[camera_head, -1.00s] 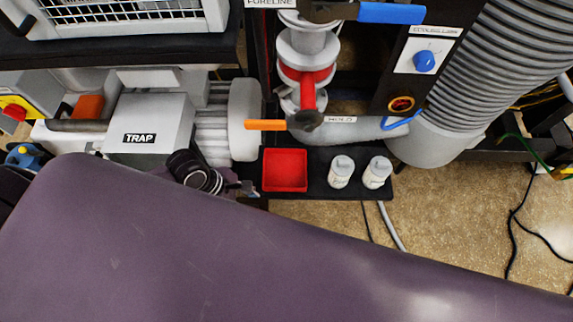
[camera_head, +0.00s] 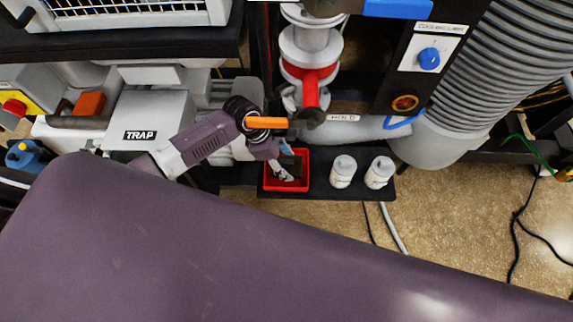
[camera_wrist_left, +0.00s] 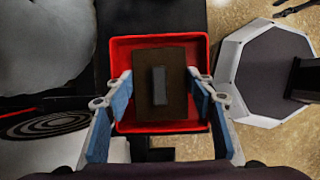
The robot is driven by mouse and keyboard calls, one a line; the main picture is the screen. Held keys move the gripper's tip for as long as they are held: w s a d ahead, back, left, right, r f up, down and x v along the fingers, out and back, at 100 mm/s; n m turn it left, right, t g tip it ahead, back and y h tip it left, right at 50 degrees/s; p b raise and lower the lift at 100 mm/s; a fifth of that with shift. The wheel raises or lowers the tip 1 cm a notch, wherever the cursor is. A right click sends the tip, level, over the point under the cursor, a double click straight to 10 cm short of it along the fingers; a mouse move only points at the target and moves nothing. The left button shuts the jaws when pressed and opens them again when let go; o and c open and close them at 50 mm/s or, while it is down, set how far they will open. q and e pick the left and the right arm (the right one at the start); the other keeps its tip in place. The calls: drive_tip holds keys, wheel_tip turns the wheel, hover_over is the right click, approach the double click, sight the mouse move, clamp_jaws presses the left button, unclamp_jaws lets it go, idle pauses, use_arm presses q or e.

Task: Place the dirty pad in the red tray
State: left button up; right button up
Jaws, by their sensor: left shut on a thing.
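The red tray (camera_head: 305,184) sits on a black shelf; its rim also shows in the left wrist view (camera_wrist_left: 122,50). The dirty pad (camera_wrist_left: 145,62) is a dark brown rectangle with a grey block on its middle. My left gripper (camera_wrist_left: 160,92) is shut on the pad, with blue-lined fingers at its left and right edges. The pad appears within the tray's outline. I cannot tell whether it touches the tray floor. In the head view the left gripper (camera_head: 284,164) reaches over the tray from the left and partly covers the pad. My right gripper is not in view.
Two white bottles (camera_head: 343,171) (camera_head: 379,172) stand right of the tray on the black shelf (camera_head: 318,191). An orange-handled lever (camera_head: 266,122) and a red valve part (camera_head: 311,95) are just above. The grey TRAP unit (camera_head: 150,115) is to the left.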

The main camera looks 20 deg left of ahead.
use_arm(q)
drive_tip(key=shift+f, duration=0.85)
drive_tip(key=shift+f, duration=0.15)
drive_tip(key=o, duration=1)
drive_tip(key=p+v, duration=0.1)
drive_tip(key=v, duration=1.1)
drive_tip(key=shift+p, duration=0.4)
